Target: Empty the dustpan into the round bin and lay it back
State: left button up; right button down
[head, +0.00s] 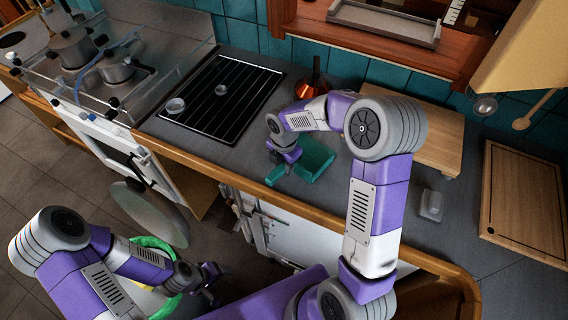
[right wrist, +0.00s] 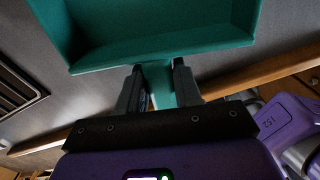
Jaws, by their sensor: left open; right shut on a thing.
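The teal dustpan (head: 317,156) is at the counter's front part in the head view, low over or on the surface; I cannot tell which. My right gripper (head: 281,162) is shut on its handle. In the right wrist view the handle runs between the two fingers (right wrist: 160,85), and the pan (right wrist: 160,35) spreads out beyond them; I see no debris in its visible part. A round green rim (head: 153,243), likely the bin, shows low in front of the counter, partly hidden by my left arm. My left gripper (head: 212,280) is open and empty beside it.
A black hob (head: 222,98) with small glass items lies left of the pan, and a copper pot (head: 312,87) stands behind it. Wooden boards (head: 435,138) lie to the right. A grey disc (head: 150,212) stands near the cabinet front. Some counter between hob and pan is clear.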

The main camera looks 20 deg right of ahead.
jog(key=shift+f, duration=0.3)
jog(key=c, duration=0.7)
grip_release()
jog(key=shift+r, duration=0.1)
notch_tip(320, 180, up, 9)
jog(key=p, duration=0.7)
jog(key=shift+p, duration=0.35)
